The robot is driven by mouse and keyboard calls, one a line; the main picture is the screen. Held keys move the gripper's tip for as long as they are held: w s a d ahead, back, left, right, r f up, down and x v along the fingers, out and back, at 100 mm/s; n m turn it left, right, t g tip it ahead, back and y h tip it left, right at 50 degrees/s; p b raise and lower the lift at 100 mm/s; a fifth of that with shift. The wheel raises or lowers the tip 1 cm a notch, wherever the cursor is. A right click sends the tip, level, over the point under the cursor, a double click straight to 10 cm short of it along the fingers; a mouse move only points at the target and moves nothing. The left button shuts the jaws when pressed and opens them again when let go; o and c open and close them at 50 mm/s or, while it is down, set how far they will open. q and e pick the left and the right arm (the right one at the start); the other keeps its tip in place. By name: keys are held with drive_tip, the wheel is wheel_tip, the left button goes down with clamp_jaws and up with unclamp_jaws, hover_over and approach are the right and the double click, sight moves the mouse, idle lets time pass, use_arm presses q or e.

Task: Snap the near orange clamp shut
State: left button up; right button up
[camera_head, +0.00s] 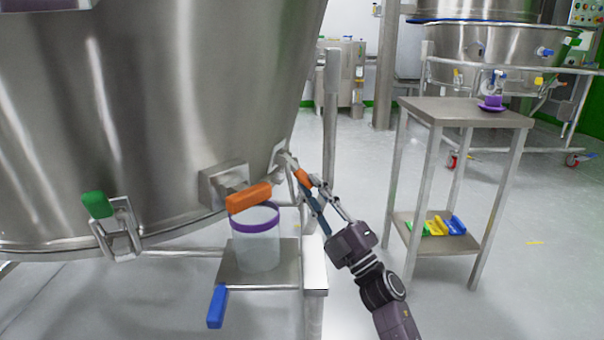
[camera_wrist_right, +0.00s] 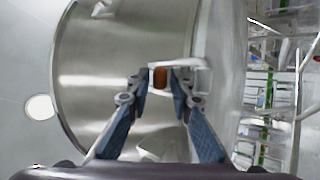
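An orange clamp handle (camera_head: 303,178) is at the right side of the big steel vessel's lower rim, by a small metal bracket (camera_head: 284,160). My right gripper (camera_head: 312,188) reaches it from the lower right, with its fingers around the handle. In the right wrist view the orange handle (camera_wrist_right: 160,77) lies between the two fingertips (camera_wrist_right: 160,84), close to both; the fingers stand apart and I see no clear contact. A second, larger orange block (camera_head: 249,198) is at the vessel's front, by a square metal fitting (camera_head: 224,183). My left gripper is not in view.
A clear cup (camera_head: 256,250) with a purple rim stands on a small steel shelf (camera_head: 285,262) with a blue handle (camera_head: 217,306). A green-handled clamp (camera_head: 98,205) is at left. A steel table (camera_head: 460,112) stands at right. The floor between is clear.

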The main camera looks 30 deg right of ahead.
sight(304, 176)
drive_tip(key=shift+x, duration=1.85)
clamp_jaws()
